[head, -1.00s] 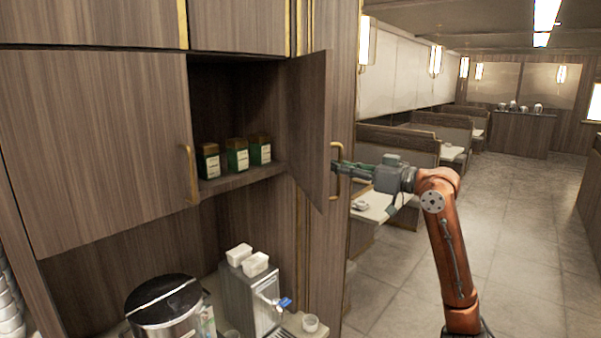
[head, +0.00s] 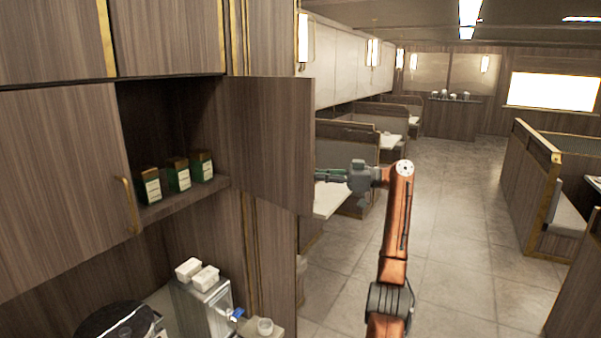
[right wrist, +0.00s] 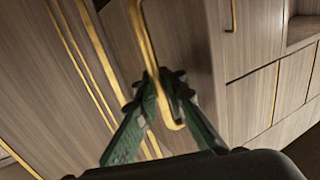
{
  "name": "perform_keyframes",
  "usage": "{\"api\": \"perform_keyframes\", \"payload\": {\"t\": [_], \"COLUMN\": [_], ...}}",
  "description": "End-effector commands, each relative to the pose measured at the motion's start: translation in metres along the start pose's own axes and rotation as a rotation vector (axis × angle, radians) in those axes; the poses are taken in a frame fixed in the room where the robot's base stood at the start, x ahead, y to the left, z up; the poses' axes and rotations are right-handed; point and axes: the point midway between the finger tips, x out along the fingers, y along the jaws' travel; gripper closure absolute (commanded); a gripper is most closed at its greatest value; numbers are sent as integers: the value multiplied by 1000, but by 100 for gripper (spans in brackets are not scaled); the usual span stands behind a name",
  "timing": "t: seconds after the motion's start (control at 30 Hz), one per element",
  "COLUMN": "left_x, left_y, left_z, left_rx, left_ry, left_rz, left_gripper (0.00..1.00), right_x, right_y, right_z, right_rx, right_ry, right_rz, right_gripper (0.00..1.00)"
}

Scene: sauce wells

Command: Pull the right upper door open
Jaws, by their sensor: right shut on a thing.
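The right upper door (head: 268,145) stands wide open, swung out to the right of its cupboard. Its outer face and handle are hidden in the head view. My right gripper (head: 322,174) reaches in from the right behind the door's free edge. In the right wrist view, my right gripper (right wrist: 160,88) has its green fingers shut on the gold bar handle (right wrist: 150,55) of the door. The open cupboard shelf (head: 180,200) holds three green tins with gold lids (head: 178,175). My left gripper is not in view.
The left upper door (head: 60,180) is closed, with its gold handle (head: 129,205). Below stand a coffee machine (head: 205,305) with two white containers on top, and a cup (head: 265,326). Tiled floor (head: 450,220) is clear to the right, past booths (head: 350,150).

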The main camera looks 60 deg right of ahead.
Motion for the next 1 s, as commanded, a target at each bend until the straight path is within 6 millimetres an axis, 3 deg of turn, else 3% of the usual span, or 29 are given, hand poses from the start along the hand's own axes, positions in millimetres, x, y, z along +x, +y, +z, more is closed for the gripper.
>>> {"api": "perform_keyframes", "payload": {"t": [0.57,0.6,0.8,1.0], "left_x": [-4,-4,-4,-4], "left_y": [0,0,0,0], "left_z": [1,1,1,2], "left_rx": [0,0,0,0], "left_ry": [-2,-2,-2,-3], "left_rz": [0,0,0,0], "left_gripper": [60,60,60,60], "right_x": [-7,-7,-5,-4], "right_y": [5,5,5,5], "right_z": [0,0,0,0], "right_rx": [0,0,0,0], "right_ry": [-1,-1,0,0], "right_rz": [6,6,4,3], "right_gripper": [100,89,75,74]}}
